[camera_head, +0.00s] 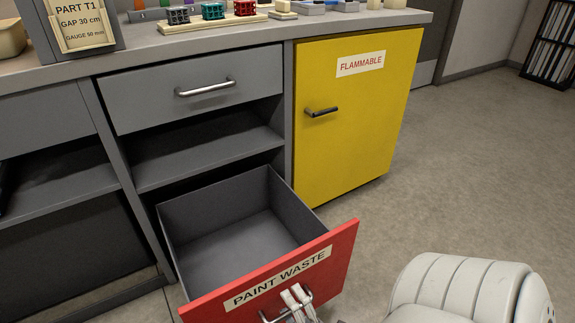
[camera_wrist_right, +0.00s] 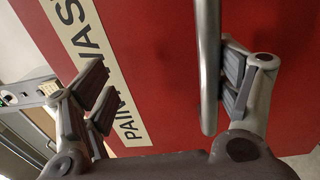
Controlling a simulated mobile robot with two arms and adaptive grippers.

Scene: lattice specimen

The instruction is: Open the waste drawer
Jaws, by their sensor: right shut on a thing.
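The waste drawer has a red front (camera_head: 335,262) with a white label reading "PAINT WASTE". It is pulled well out of the grey bench, and its grey inside (camera_head: 235,240) is empty. My right gripper (camera_head: 297,297) is at the metal handle on the drawer's front, shut on it. In the right wrist view the bar handle (camera_wrist_right: 207,70) runs between the fingers, closer to the right-hand ones, in front of the red panel (camera_wrist_right: 155,60). My left gripper is not in view.
A closed grey drawer (camera_head: 150,92) and an open shelf (camera_head: 205,157) are above the waste drawer. A closed yellow "FLAMMABLE" cabinet (camera_head: 355,135) stands to the right. Small lattice parts (camera_head: 213,11) lie on the bench top. The floor (camera_head: 470,165) at right is clear.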

